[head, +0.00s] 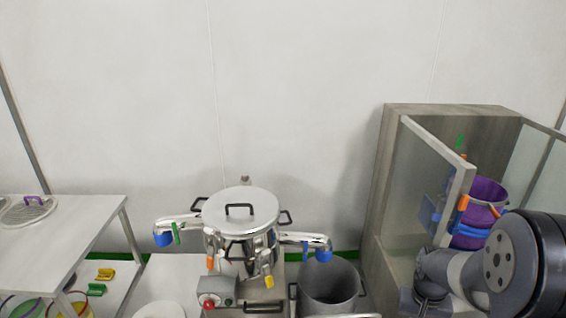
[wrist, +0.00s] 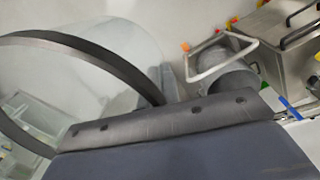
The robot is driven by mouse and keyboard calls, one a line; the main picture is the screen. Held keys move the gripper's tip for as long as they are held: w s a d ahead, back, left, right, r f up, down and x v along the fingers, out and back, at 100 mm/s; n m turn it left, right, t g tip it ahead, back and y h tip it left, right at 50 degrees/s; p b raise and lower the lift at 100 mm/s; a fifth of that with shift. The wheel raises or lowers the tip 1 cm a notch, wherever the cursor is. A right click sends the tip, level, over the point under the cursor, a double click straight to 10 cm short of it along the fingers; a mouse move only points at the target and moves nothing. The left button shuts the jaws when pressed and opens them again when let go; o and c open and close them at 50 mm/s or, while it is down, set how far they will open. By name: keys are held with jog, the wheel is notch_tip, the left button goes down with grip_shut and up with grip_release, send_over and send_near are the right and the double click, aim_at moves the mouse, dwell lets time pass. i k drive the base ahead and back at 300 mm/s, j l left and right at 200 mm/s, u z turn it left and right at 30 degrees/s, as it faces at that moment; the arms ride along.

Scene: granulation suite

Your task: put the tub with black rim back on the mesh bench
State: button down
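A wide black rim (wrist: 85,46) curves across the left of the wrist view, with a pale, see-through-looking wall inside it; it appears to be the tub with black rim. Part of my gripper (wrist: 170,122), a dark bar with a grey-blue body below, crosses in front of the rim's lower end. Its fingertips are not distinct, so I cannot tell whether it grips the rim. In the head view my arm hides the gripper, and I cannot make out the tub. A pale-topped bench (head: 85,215) stands at the left; whether it is the mesh bench is unclear.
A round sieve (head: 27,211) lies on that bench. A lidded steel vessel (head: 240,215) stands mid-view, beside an open steel pot (head: 330,287). At right, a glass-fronted cabinet (head: 390,165) holds a purple tub (head: 484,198); its glass door stands near my arm.

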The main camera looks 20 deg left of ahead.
aim_at(40, 266)
jog(key=k+j, duration=0.1)
jog(key=j, duration=1)
jog(key=j+u, duration=0.15)
jog(key=j, duration=1.75)
jog(key=i+j, duration=0.15)
jog(key=j, duration=0.6)
jog(key=j+u, duration=0.1)
jog(key=j, duration=0.7)
jog(key=i, duration=0.05)
